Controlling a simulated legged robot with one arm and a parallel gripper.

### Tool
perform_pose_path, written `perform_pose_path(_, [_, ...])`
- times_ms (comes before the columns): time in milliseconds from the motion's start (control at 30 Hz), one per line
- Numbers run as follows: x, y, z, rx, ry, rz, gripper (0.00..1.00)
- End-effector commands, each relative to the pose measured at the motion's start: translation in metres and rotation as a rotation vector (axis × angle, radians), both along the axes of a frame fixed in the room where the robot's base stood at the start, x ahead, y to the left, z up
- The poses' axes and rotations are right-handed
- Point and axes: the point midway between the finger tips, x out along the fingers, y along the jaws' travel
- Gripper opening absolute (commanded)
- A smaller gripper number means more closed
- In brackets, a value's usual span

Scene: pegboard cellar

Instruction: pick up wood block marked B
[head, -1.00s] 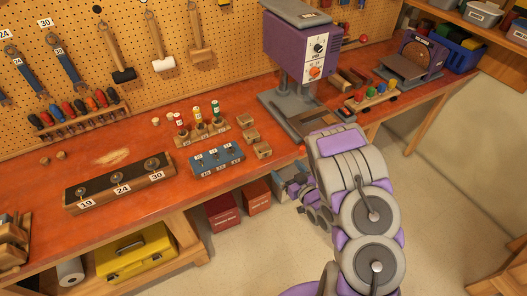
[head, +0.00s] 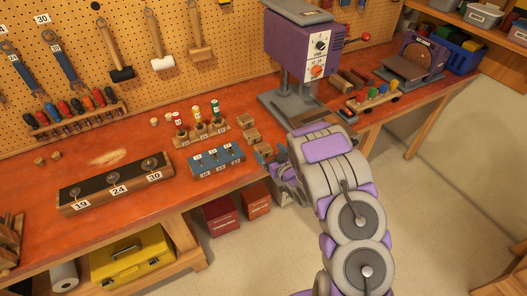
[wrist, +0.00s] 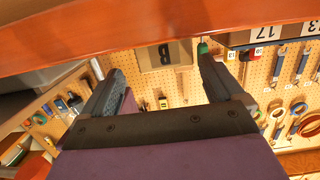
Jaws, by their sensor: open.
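The wood block marked B (wrist: 167,56) shows in the wrist view, its letter upside down, between and beyond my two fingertips. My gripper (wrist: 160,66) is open, with nothing held between the fingers. In the head view, small wood blocks (head: 250,135) sit in a short row on the orange bench; their letters are too small to read. My gripper (head: 268,158) is at the bench's front edge by the nearest block, which it partly hides.
A purple drill press (head: 305,60) stands behind to the right. The bench edge (wrist: 150,30) crosses the top of the wrist view.

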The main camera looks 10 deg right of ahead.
Motion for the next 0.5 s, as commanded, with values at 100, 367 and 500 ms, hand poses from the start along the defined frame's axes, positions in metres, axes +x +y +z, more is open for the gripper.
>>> perform_pose_path(100, [0.012,0.009,-0.006,0.001,-0.001,0.003,0.94])
perform_pose_path(367, [0.039,0.019,-0.012,0.001,-0.001,0.001,0.94])
perform_pose_path(500, [0.040,0.019,-0.012,0.001,0.001,0.001,0.94])
